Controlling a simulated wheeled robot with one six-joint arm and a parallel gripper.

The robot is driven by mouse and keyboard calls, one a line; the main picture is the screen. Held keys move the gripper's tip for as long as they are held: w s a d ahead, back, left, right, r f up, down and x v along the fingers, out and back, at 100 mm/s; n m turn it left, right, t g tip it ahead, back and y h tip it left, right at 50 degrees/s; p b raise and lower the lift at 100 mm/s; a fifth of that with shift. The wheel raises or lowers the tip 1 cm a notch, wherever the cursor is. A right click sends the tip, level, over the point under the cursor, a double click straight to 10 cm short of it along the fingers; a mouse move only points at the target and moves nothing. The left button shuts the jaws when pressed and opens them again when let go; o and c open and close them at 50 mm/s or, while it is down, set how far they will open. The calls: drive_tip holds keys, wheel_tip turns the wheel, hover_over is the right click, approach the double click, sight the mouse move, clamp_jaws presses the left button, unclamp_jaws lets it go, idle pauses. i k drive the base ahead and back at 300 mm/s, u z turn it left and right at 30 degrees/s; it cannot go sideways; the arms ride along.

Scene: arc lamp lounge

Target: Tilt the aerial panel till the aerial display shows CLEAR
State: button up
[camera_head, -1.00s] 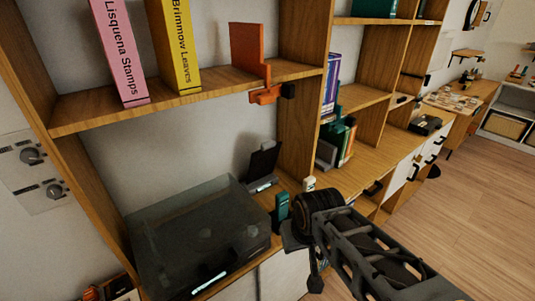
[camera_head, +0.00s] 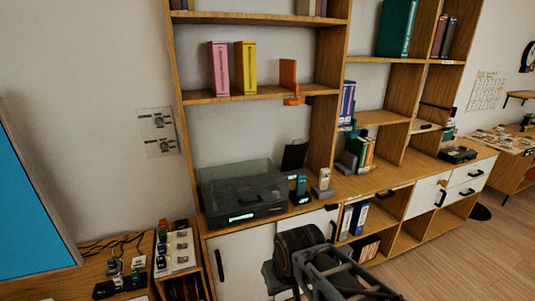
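A dark tilted panel (camera_head: 294,156) leans back on a small stand on the wooden counter, below the orange bracket; it looks like the aerial panel, but I see no label. A small lit strip showed at the foot of its stand a second ago; any words on it are too small to read. A dark box with a smoky clear lid (camera_head: 242,188) stands left of it, with a pale lit strip (camera_head: 241,217) on its front; that text is also unreadable. My arm reaches in from the bottom, in front of the cabinet. I cannot see my gripper's fingers.
A teal device (camera_head: 299,187) and a pale handset (camera_head: 323,186) stand close to the panel. An orange bracket (camera_head: 289,78) is on the shelf above. A blue screen (camera_head: 30,215) and a desk with small gadgets are at left. Floor is clear at right.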

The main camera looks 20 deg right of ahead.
sight(294, 155)
drive_tip(key=u, duration=0.45)
drive_tip(key=k, duration=0.15)
drive_tip(key=z, duration=1.2)
drive_tip(key=i, duration=0.75)
drive_tip(key=u, duration=0.45)
drive_tip(key=i, duration=0.8)
drive_tip(key=u, duration=0.9)
